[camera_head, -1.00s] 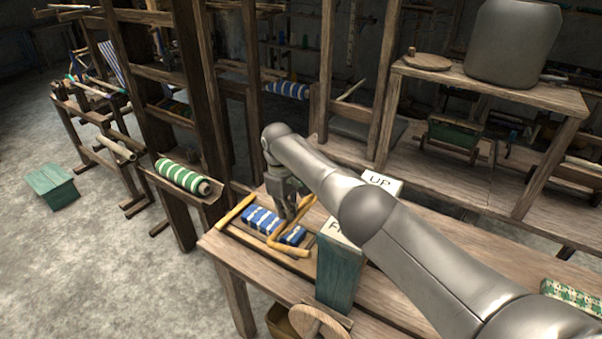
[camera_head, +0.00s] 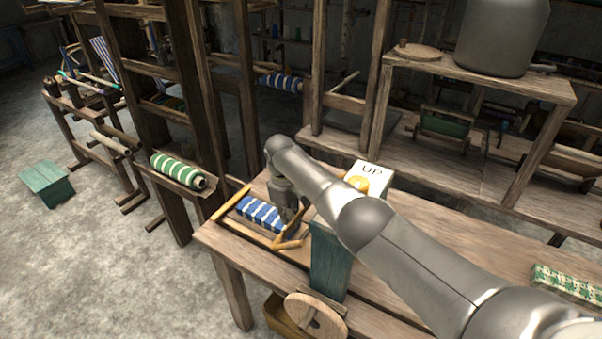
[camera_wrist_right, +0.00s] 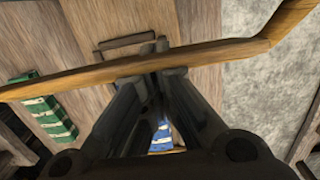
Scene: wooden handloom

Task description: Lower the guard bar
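The guard bar (camera_head: 291,243) is a bent, yellowish wooden bar at the right end of a shallow wooden tray on the bench. Beside it in the tray lies a blue-and-white striped block (camera_head: 260,213). My right gripper (camera_head: 291,216) points down at the bar, and the arm hides part of that area. In the right wrist view, the bar (camera_wrist_right: 225,52) runs across the picture at the fingertips (camera_wrist_right: 157,60). The fingers are together at the bar; a firm grasp on it cannot be made out. My left gripper is out of view.
A green post (camera_head: 329,262) stands close right of the bar. A white "UP" sign (camera_head: 371,171) with a yellow round piece is behind my arm. A green-striped roll (camera_head: 178,171) lies left of the bench. The bench's right part (camera_head: 470,240) is mostly clear.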

